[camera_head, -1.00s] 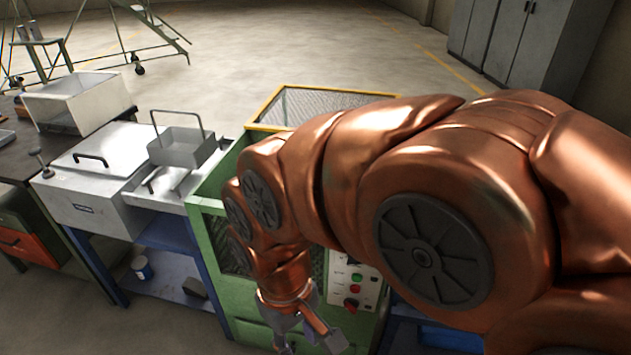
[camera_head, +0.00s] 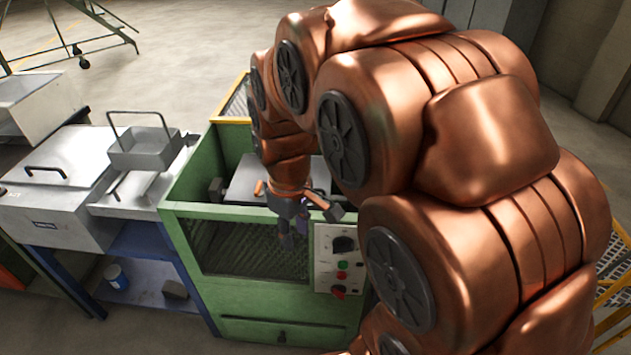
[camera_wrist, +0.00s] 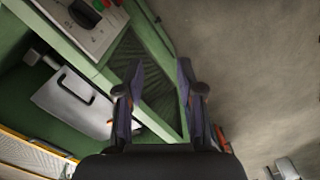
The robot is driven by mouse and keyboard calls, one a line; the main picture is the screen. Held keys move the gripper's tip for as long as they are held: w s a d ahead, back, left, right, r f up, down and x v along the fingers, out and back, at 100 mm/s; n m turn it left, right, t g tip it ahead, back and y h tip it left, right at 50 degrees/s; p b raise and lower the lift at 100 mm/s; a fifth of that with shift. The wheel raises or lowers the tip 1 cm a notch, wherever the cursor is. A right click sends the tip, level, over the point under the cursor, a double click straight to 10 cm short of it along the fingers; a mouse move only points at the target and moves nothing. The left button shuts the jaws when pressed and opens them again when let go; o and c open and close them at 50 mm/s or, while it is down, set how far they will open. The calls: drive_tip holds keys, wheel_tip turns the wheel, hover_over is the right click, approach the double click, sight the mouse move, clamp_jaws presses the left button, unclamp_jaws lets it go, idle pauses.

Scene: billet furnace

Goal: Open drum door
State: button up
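A green machine (camera_head: 182,222) has a mesh front window and an open top. A flat grey plate (camera_head: 247,178), apparently the drum door, lies inside the opening, partly hidden behind my arm. In the wrist view the grey plate (camera_wrist: 72,112) shows a dark handle (camera_wrist: 78,86) and sits left of my fingers. My gripper (camera_head: 292,238) hangs pointing down near the machine's front rim, beside the control panel. In the wrist view my gripper (camera_wrist: 165,78) has its two fingers apart with nothing between them, above the mesh front. The fingers are clear of the plate.
A control panel (camera_head: 340,262) with knobs and buttons is on the machine's front right. A grey basket (camera_head: 148,150) with a raised handle and a lidded grey box (camera_head: 55,180) stand left. Yellow-edged mesh (camera_head: 232,103) lies behind.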

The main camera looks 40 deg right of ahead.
drive_tip(key=w+d+n, duration=0.1)
drive_tip(key=w+d, duration=0.1)
drive_tip(key=w, duration=0.1)
drive_tip(key=w+d+f+n, duration=0.1)
drive_tip(key=w+d, duration=0.2)
drive_tip(key=w, duration=0.1)
drive_tip(key=w+d+t+p, duration=0.1)
drive_tip(key=w+d, duration=0.2)
drive_tip(key=shift+w+d+f+n+h, duration=0.2)
drive_tip(key=shift+w+n+h, duration=0.1)
drive_tip(key=shift+n, duration=0.1)
drive_tip(key=w+d+f+n+t+p, duration=0.1)
drive_tip(key=w+d+f+n, duration=0.25)
drive_tip(key=w+d, duration=0.55)
drive_tip(key=shift+h, duration=0.3)
drive_tip(key=shift+w+d+f+p, duration=0.1)
drive_tip(key=shift+d+f+p, duration=0.35)
drive_tip(key=shift+f, duration=0.85)
drive_tip(key=shift+w+d+f+p, duration=0.15)
drive_tip(key=shift+f+p, duration=0.45)
drive_tip(key=shift+f, duration=0.75)
drive_tip(key=shift+s+d+f+p, duration=0.1)
drive_tip(key=shift+d+f+p, duration=0.35)
drive_tip(key=shift+f, duration=0.85)
drive_tip(key=shift+c, duration=0.4)
clamp_jaws()
